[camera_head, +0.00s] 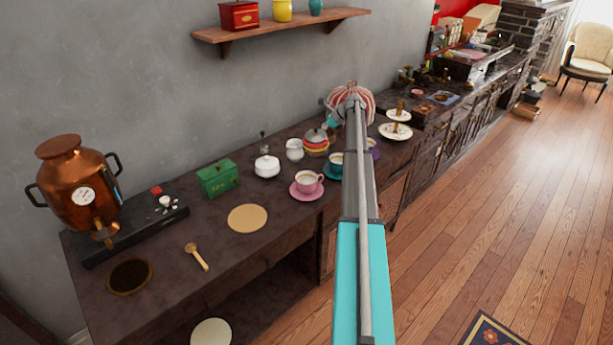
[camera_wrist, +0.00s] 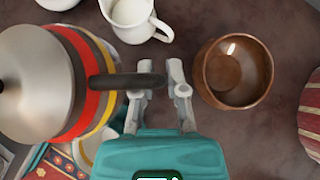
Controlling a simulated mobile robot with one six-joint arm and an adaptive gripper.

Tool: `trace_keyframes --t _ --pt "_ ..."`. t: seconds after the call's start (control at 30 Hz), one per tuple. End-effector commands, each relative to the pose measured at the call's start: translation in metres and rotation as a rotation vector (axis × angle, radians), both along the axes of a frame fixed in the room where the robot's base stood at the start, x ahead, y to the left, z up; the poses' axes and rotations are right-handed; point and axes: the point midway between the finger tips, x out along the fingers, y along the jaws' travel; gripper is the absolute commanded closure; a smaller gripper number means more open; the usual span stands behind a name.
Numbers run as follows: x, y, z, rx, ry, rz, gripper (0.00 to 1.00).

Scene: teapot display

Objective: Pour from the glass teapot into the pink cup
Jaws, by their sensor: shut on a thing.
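The pink cup (camera_head: 309,181) stands upright on a pink saucer (camera_head: 306,194) near the counter's front edge in the head view. A pot with red, yellow and grey bands and a metal lid (camera_head: 316,137) stands farther right along the counter. In the wrist view this striped pot (camera_wrist: 75,90) is at the left, its dark handle (camera_wrist: 115,81) reaching toward my fingers. My gripper (camera_wrist: 162,88) is shut on that handle. I cannot tell that the pot is glass, and no other glass teapot is clear. The cup's inside is too small to read.
A cream jug (camera_wrist: 130,16) and brown bowl (camera_wrist: 233,72) stand close to my gripper. A white lidded pot (camera_head: 267,167), teal cup (camera_head: 336,160) and red-striped round thing (camera_head: 362,98) are nearby. A round tan mat (camera_head: 248,218) lies bare. A shelf (camera_head: 285,26) hangs above.

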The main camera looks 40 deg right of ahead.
Motion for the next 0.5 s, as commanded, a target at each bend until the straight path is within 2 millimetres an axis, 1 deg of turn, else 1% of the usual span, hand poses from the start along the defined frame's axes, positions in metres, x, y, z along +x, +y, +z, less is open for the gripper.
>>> trace_keyframes --t 0.03,0.13,0.5 --pt "-0.004 0.005 0.007 -0.017 -0.015 0.000 1.00" --pt "-0.006 0.008 0.012 -0.054 -0.044 0.000 1.00" --pt "-0.012 0.017 0.018 -0.134 -0.104 0.002 1.00"
